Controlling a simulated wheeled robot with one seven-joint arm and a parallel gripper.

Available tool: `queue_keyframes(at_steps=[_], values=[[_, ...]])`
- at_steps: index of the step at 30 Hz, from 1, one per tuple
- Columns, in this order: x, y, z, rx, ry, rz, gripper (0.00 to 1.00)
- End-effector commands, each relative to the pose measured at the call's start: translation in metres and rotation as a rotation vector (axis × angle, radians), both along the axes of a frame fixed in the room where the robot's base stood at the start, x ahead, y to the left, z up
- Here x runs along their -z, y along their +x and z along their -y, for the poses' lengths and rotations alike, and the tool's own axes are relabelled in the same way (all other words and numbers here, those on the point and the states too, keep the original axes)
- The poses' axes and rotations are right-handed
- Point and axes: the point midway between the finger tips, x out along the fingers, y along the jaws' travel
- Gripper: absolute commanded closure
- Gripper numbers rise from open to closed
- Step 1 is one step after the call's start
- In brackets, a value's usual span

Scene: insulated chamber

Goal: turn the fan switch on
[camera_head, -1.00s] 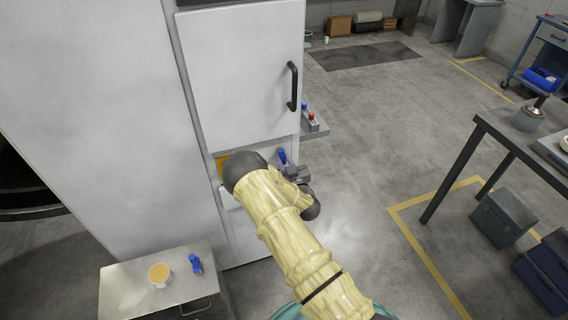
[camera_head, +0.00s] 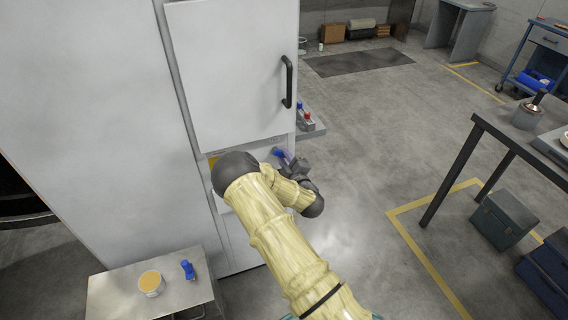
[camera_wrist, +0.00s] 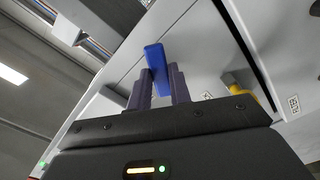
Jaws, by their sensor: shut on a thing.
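A blue lever-like handle (camera_head: 278,152) shows at the lower front of the white chamber cabinet, below the door, and I take it for the fan switch. In the wrist view the blue handle (camera_wrist: 156,66) stands between the two dark fingers. My gripper (camera_wrist: 158,88) is shut on it. In the head view my gripper (camera_head: 287,160) reaches the handle from the lower right. The handle leans up and to the left there. Its base and any on or off marking are hidden or too small to read.
The chamber door (camera_head: 232,75) with a black handle (camera_head: 288,82) is closed above. A small shelf (camera_head: 312,128) with red and blue knobs is at the right. A metal side table (camera_head: 115,292) holds a tan-filled cup (camera_head: 151,283) and a blue item (camera_head: 188,269).

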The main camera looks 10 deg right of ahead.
Motion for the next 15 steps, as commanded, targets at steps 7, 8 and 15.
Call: queue_keyframes(at_steps=[7, 8, 15], values=[[-0.0025, 0.0001, 0.0010, -0.003, -0.229, 0.038, 1.00], [-0.0031, 0.0001, 0.0010, -0.004, -0.254, 0.043, 1.00], [-0.0080, 0.0003, 0.0022, -0.003, -0.438, 0.072, 1.00]])
